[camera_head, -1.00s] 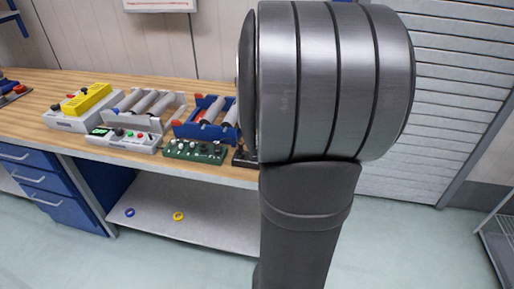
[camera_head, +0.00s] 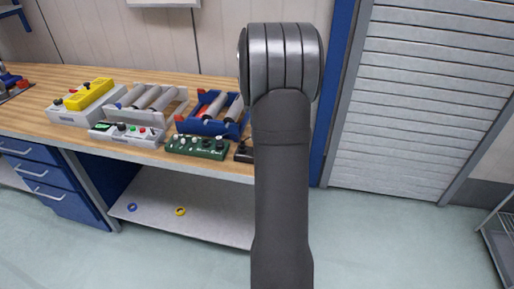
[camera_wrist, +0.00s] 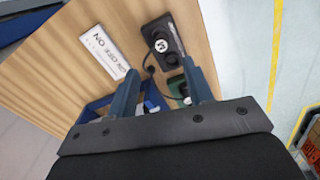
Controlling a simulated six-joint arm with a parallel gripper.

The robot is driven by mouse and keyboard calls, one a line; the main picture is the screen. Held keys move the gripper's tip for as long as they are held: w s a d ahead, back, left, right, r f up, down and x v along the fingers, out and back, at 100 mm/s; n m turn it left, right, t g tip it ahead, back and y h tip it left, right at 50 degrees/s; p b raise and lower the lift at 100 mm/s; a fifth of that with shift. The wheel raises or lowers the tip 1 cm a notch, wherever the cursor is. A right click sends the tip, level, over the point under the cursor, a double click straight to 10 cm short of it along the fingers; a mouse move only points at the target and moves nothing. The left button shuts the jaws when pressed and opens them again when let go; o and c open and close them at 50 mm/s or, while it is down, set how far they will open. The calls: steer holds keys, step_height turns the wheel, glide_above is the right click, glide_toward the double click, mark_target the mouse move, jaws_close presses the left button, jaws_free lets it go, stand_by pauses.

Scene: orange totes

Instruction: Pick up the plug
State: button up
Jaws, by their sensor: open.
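My gripper (camera_wrist: 160,66) shows in the wrist view with its two blue-grey fingers spread apart and nothing held between them. It points at the wooden bench top. Beyond the fingertips is a black box (camera_wrist: 163,40) with a round white mark. A thin black cable (camera_wrist: 149,64) bends beside it and runs down towards the space between the fingers. I cannot clearly make out the plug; it may be a dark piece on this cable. In the head view my arm hides the gripper, and the black box (camera_head: 243,151) shows only partly at the bench's front edge.
A white ON/OFF plate (camera_wrist: 104,50) lies on the wood left of the box. In the head view, a green control board (camera_head: 197,146), a blue roller rack (camera_head: 212,127) and a grey roller rack (camera_head: 172,103) crowd the bench (camera_head: 30,112). Open floor lies in front.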

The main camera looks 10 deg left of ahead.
steer(key=f, duration=1)
steer(key=shift+a, duration=0.2)
jaws_close()
steer(key=shift+r, duration=0.65)
steer(key=r, duration=0.1)
steer(key=d+r, duration=0.1)
steer(key=r, duration=0.1)
steer(key=shift+s+d+r, duration=0.15)
steer(key=shift+s+r, duration=0.05)
steer(key=shift+r, duration=0.1)
steer(key=s+d+r, duration=0.2)
steer(key=d+r, duration=0.4)
steer(key=d, duration=0.4)
steer(key=shift+s, duration=0.3)
